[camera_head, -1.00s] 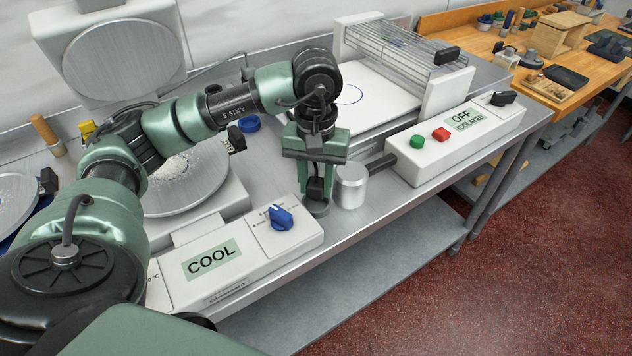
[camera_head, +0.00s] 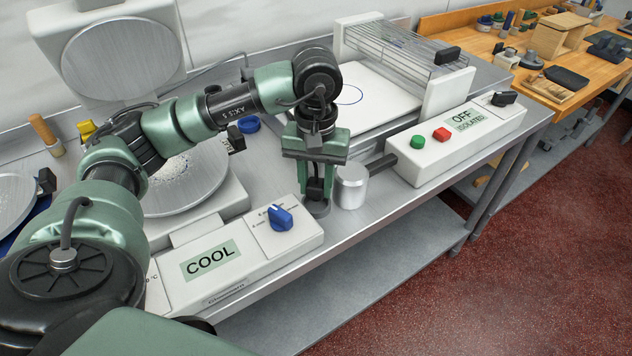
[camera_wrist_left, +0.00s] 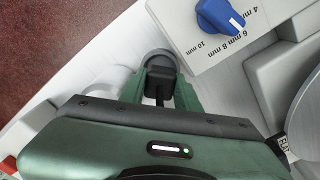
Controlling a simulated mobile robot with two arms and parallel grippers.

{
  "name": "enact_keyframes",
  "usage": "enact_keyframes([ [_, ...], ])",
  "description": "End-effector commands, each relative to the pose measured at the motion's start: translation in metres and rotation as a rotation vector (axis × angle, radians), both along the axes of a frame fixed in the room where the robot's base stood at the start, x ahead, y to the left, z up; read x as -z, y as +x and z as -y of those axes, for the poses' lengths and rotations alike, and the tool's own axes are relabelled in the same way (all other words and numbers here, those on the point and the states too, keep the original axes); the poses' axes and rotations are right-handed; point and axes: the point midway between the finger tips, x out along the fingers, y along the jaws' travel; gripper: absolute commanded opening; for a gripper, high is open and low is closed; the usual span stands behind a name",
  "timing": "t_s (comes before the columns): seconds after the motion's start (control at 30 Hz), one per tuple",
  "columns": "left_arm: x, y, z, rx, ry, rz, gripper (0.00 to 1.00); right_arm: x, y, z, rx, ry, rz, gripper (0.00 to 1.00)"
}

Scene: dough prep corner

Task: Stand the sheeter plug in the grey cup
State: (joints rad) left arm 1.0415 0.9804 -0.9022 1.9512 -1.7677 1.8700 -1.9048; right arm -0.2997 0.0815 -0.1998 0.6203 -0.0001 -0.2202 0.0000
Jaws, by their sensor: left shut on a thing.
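My left gripper (camera_head: 316,186) points down over the steel bench and is shut on the black sheeter plug (camera_head: 315,188). The plug also shows between the fingers in the left wrist view (camera_wrist_left: 158,87). The small grey cup (camera_head: 318,208) stands on the bench directly under the fingers, and its round rim shows in the left wrist view (camera_wrist_left: 158,58). The plug's lower end is at the cup, but the fingers hide it, so I cannot tell how deep it sits. My right gripper is not in view.
The white COOL unit (camera_head: 235,262) with a blue knob (camera_head: 281,217) is close on the left. The white OFF ISOLATED box (camera_head: 450,142) is further right. The bench's front edge is near.

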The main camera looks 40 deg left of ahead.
Motion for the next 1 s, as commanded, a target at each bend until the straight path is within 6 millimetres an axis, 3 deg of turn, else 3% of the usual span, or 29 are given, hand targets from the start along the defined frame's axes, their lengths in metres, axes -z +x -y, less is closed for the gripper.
enact_keyframes([
  [0.77,0.021,0.0,0.0,0.0,0.0,0.0,0.0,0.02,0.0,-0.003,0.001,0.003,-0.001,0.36],
  [0.8,0.021,0.0,0.0,0.0,0.0,0.0,0.34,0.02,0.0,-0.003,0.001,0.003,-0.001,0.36],
  [0.87,0.02,0.0,0.0,0.0,0.0,0.0,0.51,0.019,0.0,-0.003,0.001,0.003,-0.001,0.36],
  [0.9,0.02,0.0,0.0,0.0,0.0,0.0,0.57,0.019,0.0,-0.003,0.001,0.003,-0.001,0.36],
  [1.0,0.02,0.0,0.0,0.0,0.001,0.0,0.57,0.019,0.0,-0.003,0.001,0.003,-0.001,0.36],
])
